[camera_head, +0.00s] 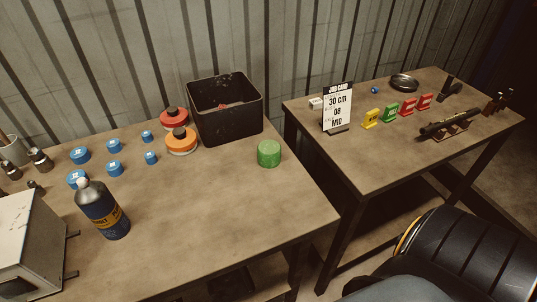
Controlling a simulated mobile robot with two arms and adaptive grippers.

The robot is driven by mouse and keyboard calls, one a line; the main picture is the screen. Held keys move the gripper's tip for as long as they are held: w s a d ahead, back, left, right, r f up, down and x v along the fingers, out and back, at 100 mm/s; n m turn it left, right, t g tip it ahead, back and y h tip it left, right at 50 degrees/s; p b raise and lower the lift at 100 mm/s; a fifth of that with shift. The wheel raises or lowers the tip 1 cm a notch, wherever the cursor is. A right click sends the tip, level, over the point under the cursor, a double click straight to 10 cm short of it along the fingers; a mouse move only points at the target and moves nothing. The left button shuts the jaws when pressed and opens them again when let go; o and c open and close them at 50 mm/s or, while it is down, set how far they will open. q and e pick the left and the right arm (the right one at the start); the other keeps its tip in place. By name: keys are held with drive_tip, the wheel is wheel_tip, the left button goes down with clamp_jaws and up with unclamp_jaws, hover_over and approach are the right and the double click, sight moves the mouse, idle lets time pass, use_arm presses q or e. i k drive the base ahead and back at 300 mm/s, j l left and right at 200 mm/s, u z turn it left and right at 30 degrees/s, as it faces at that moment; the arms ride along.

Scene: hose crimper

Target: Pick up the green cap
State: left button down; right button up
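The green cap (269,154) is a short round cylinder standing on the left table (222,215), near its right edge. It is just in front and to the right of a black bin (226,122), apart from it, with bare table around its front and left. Nothing holds it. Neither my left nor my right gripper shows in the head view.
Several blue caps (81,155), red and orange round pieces (182,146) and a dark bottle (103,210) stand left. A gap separates the right table (378,170), which holds a job card (337,107) and coloured pieces (390,112). The left table's front middle is clear.

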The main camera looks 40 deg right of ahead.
sight(270, 152)
drive_tip(key=i+z, duration=0.2)
drive_tip(key=z, duration=0.3)
drive_tip(key=i+z, duration=0.2)
drive_tip(key=z, duration=0.25)
drive_tip(key=i+j+z, duration=0.1)
drive_tip(key=z, duration=0.4)
drive_tip(key=i+u, duration=0.1)
drive_tip(key=u, duration=1.75)
drive_tip(key=z, duration=1.85)
drive_tip(key=k+l, duration=0.15)
drive_tip(key=l, duration=0.15)
drive_tip(key=k+l, duration=0.15)
drive_tip(key=l, duration=0.1)
